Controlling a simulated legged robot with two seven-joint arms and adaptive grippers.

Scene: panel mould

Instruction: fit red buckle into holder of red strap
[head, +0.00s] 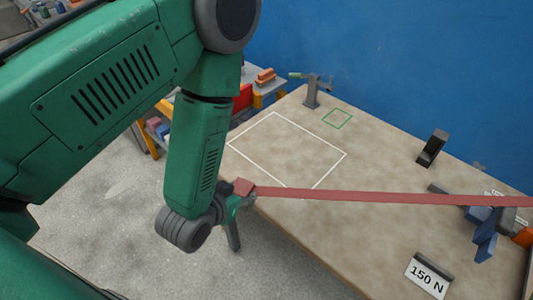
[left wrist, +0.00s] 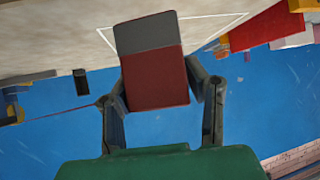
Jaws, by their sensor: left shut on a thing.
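My left gripper (head: 245,199) is at the near left edge of the table, shut on the red buckle (head: 242,186). In the left wrist view the buckle (left wrist: 157,82) is a red block with a grey end, between the two fingers of the gripper (left wrist: 160,95). The red strap (head: 390,197) runs taut from the buckle across the table to the right edge of the head view. A grey upright post with a head (head: 312,92) stands at the far table edge; I cannot tell whether it is the holder. My right gripper is not in view.
The table (head: 330,220) carries a white outlined square (head: 275,113), a green outlined square (head: 338,119), a black stand (head: 432,148), a "150 N" sign (head: 428,277) and blue parts (head: 485,228) at right. A blue wall (head: 400,60) stands behind. The table's middle is clear apart from the strap.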

